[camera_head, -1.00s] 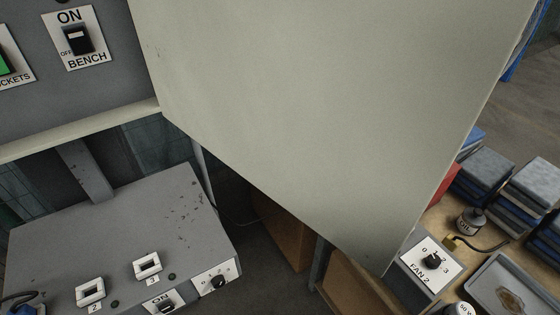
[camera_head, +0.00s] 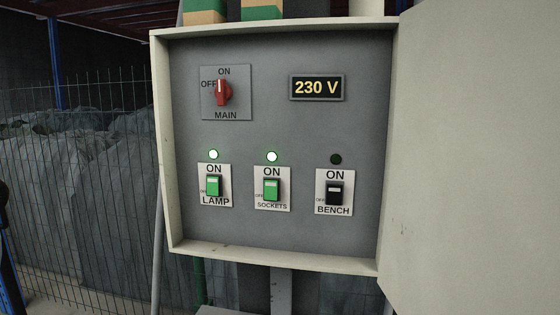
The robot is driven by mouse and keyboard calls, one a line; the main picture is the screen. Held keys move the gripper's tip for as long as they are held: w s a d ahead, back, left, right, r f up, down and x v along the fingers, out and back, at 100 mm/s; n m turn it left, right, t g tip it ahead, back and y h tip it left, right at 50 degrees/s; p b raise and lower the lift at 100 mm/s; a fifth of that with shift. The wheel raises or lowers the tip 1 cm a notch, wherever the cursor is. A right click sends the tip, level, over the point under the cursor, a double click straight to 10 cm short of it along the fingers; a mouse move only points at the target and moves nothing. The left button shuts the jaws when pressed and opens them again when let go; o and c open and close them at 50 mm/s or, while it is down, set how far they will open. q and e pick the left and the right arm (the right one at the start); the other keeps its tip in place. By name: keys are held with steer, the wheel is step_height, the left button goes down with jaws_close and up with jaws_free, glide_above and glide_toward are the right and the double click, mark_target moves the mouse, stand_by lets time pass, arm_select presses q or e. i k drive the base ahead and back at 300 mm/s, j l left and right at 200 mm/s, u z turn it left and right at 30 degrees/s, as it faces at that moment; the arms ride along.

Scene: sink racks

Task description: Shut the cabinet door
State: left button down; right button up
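The cabinet (camera_head: 160,140) is a pale box on a post, seen from the front with its grey inside panel in full view. Its cabinet door (camera_head: 480,150) stands open, swung out to the right, and fills the right side of the view. The door's right and lower edges are cut off by the frame. Inside are a red main switch (camera_head: 222,93), a lit 230 V display (camera_head: 316,88), green lamp (camera_head: 212,186) and sockets (camera_head: 271,189) switches with lit lights, and a black bench switch (camera_head: 334,193) with a dark light. Neither gripper shows.
A wire fence (camera_head: 80,190) with grey wrapped heaps behind it stands to the left. A grey post (camera_head: 281,290) runs below the cabinet. A blue upright (camera_head: 55,65) stands far left. The space before the cabinet's opening looks clear.

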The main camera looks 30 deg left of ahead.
mark_target(471, 223)
steer(key=u, duration=1)
steer(key=k+l+z, duration=0.25)
steer(key=k+z, duration=0.2)
steer(key=k, duration=0.15)
steer(key=k+l+z, duration=0.4)
steer(key=k+l, duration=0.05)
steer(key=k, duration=0.1)
